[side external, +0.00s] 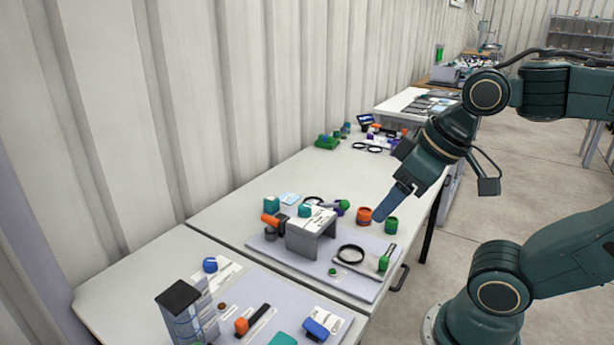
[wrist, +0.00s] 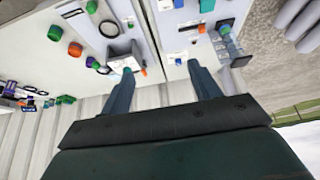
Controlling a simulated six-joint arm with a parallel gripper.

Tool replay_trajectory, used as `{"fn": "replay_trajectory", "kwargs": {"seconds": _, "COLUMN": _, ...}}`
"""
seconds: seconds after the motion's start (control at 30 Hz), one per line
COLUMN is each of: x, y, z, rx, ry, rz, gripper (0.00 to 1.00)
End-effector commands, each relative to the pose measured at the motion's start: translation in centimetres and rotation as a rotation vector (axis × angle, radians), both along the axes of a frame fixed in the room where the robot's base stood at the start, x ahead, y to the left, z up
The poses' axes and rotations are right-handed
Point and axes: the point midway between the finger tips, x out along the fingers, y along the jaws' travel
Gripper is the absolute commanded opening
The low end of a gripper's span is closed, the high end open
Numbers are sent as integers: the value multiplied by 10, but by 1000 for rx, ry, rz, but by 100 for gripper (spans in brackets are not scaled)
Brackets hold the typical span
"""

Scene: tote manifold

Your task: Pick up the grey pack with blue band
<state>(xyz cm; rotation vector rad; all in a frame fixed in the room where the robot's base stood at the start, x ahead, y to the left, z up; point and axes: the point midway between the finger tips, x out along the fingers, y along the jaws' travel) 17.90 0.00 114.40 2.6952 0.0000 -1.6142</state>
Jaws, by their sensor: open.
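No object is plainly a grey pack with a blue band. The closest match is an upright grey-blue box with a black top (side external: 180,300), at the lower left of the side view. It seems to show in the wrist view as a dark-topped grey block (wrist: 232,50), right of the fingers. A blue-and-white item (side external: 316,328) lies on a card near the front edge. My gripper (side external: 392,204) is above the front edge of the farther table section, away from both. In the wrist view my gripper (wrist: 160,68) has its two fingers wide apart with nothing between them.
The corrugated wall (side external: 120,120) bounds the table's back. Bare tabletop shows at the far left.

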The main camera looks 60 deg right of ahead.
Motion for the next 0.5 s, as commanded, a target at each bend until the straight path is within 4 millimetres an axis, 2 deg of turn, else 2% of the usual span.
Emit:
{"fn": "replay_trajectory", "kwargs": {"seconds": 0.27, "x": 11, "y": 0, "z": 6, "rx": 22, "ry": 15, "rz": -36, "gripper": 62}}
{"fn": "replay_trajectory", "kwargs": {"seconds": 0.5, "x": 45, "y": 0, "z": 22, "rx": 90, "ry": 61, "rz": -141, "gripper": 62}}
